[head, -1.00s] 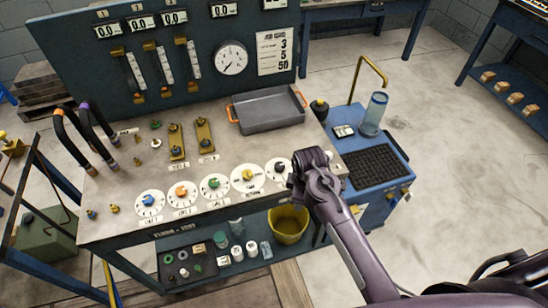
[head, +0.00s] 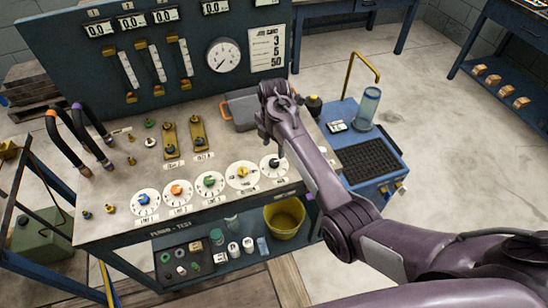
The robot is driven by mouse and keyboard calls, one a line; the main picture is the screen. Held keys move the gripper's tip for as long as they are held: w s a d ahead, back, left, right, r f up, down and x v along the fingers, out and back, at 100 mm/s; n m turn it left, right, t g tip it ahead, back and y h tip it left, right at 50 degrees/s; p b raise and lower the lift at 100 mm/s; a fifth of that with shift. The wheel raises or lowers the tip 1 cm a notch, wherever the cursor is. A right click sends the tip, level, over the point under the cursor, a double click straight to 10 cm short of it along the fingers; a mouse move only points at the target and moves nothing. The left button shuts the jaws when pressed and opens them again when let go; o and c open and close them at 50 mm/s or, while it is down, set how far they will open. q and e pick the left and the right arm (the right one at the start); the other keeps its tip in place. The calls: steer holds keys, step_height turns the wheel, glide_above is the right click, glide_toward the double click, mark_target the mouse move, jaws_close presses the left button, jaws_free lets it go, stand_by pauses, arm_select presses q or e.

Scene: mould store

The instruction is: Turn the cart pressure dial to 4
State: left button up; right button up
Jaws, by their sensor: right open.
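A row of round white dials lies along the front of the bench top. Their knobs are blue (head: 144,200), orange (head: 176,190), green (head: 209,181), yellow (head: 242,171) and black (head: 273,162). The labels below them are too small to read, so I cannot tell which is the cart pressure dial. My right gripper (head: 264,128) is open above the bench, behind the black-knobbed dial and apart from it. Its fingers are small and partly hidden by my arm. My left gripper is out of view.
A grey tray (head: 241,107) with orange handles is partly hidden behind my right arm. A blue cart (head: 378,183) with a clear cylinder (head: 368,108) stands right of the bench. Hoses (head: 65,143) arch at the left.

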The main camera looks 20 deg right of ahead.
mark_target(274, 162)
step_height(274, 162, down, 7)
steer(key=shift+s+r+p, duration=0.1)
steer(key=shift+r+p, duration=0.05)
steer(key=shift+p, duration=0.15)
steer(key=c, duration=1)
